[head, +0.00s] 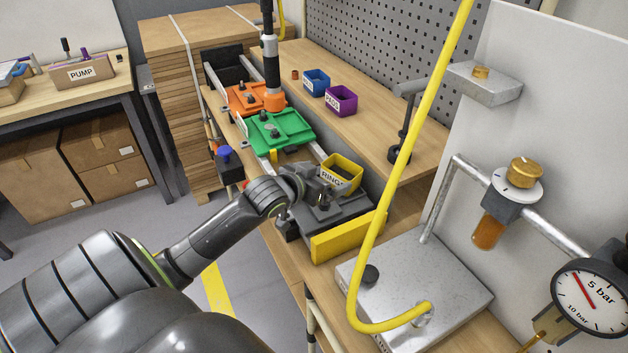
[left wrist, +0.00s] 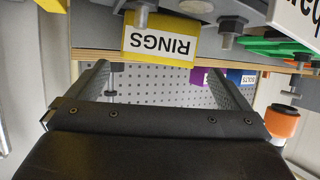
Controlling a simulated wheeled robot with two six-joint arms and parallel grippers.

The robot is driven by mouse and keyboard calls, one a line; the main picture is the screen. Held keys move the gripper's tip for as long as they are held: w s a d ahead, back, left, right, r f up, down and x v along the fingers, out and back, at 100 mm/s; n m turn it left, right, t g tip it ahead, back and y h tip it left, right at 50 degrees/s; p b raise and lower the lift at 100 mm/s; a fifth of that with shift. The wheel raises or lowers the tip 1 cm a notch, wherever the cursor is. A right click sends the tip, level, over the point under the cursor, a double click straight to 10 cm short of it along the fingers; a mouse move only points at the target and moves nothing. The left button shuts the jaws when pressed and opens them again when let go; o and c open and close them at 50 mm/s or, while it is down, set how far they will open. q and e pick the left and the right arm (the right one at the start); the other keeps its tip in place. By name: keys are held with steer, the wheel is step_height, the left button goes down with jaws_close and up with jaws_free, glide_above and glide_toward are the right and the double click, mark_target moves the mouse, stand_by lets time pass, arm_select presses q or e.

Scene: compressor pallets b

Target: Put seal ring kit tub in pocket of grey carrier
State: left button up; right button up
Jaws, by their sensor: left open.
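The seal ring kit tub (head: 342,172) is yellow and open-topped, with a RINGS label. It stands upright at the far right side of the dark grey carrier (head: 345,222), which has a yellow end plate. I cannot tell whether its base is down in a pocket. In the left wrist view the tub (left wrist: 158,42) appears upside down, in front of the fingers, beside the grey carrier (left wrist: 195,8) and its bolts. My left gripper (head: 308,183) is open and just left of the tub, over the carrier. Its fingers (left wrist: 160,78) show spread with nothing between them. The right gripper is out of view.
Green (head: 280,132) and orange (head: 252,97) carriers stand farther along the rail. Blue (head: 316,82) and purple (head: 341,101) bins sit on the wooden bench behind. A yellow hose (head: 410,145) hangs right of the tub, above a silver plate (head: 420,285).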

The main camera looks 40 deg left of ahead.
arm_select(q)
steer(key=shift+v, duration=1.9)
